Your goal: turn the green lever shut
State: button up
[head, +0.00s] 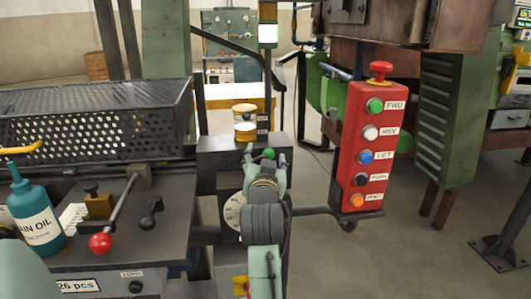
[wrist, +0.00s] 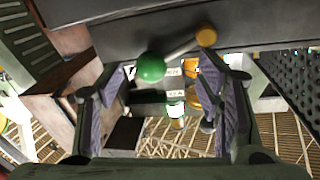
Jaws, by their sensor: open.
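The green lever has a round green knob (wrist: 151,67) in the wrist view. Its short grey rod runs up and right to a brass-coloured pivot (wrist: 206,37) on a dark surface. My gripper (wrist: 165,80) is open, with one finger on each side of the knob. The knob lies nearer the left finger, and I cannot tell whether it touches. In the head view the green knob (head: 268,153) shows between the fingertips of my gripper (head: 265,160). My wrist hides the rest of the lever there.
A red button box (head: 347,190) stands right of my arm. A red-knobbed lever (head: 101,242), a blue-green oil bottle (head: 36,215) and a perforated guard (head: 100,120) are on the left. A yellow-and-white can (head: 245,130) stands just behind the gripper.

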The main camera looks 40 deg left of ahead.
jog(key=shift+w+a, duration=0.25)
jog(key=shift+c, duration=0.4)
